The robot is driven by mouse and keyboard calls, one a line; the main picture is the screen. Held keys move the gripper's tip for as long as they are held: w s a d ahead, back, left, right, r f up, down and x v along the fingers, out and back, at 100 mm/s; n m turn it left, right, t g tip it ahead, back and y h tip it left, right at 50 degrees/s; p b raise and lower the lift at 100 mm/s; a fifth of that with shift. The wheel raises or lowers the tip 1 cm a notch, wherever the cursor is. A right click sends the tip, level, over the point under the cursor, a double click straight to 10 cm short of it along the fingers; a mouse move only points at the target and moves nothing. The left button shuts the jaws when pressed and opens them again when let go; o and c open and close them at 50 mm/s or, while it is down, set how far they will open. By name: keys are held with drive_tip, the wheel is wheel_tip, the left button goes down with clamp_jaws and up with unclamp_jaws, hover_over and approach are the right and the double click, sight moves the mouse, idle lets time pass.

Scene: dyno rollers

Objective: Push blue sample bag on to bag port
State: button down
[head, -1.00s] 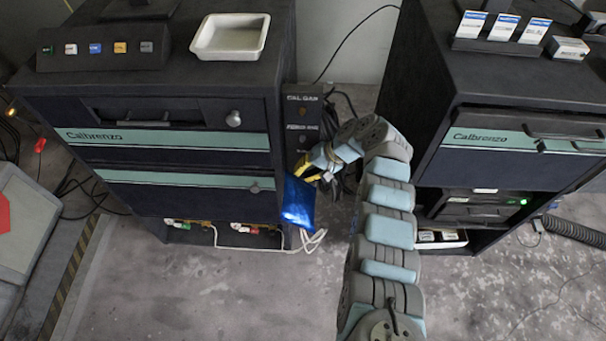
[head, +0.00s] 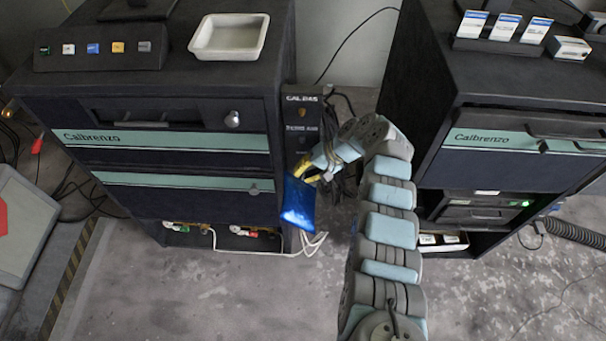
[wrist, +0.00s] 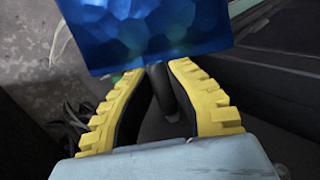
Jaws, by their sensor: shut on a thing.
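The blue sample bag (head: 298,203) is a shiny foil bag hanging at the front right corner of the left cabinet. My gripper (head: 310,176) is shut on its upper end, just in front of the dark panel with white lettering. In the wrist view the bag (wrist: 145,32) fills the top, beyond the yellow fingers of my gripper (wrist: 165,80). The dark panel (head: 301,120) on the cabinet's right side carries round fittings. Its lower part is hidden by the bag and my gripper, so I cannot tell whether the bag touches a port.
The left cabinet (head: 185,185) and the right cabinet (head: 500,90) stand either side of my arm. A white tray (head: 229,37) sits on the left cabinet. White tubing (head: 312,243) and dark cables hang close behind the bag. The floor in front is clear.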

drive_tip(key=shift+w+b, duration=0.15)
drive_tip(key=shift+b, duration=0.15)
drive_tip(key=c, duration=1.1)
unclamp_jaws()
drive_tip(key=shift+o, duration=0.2)
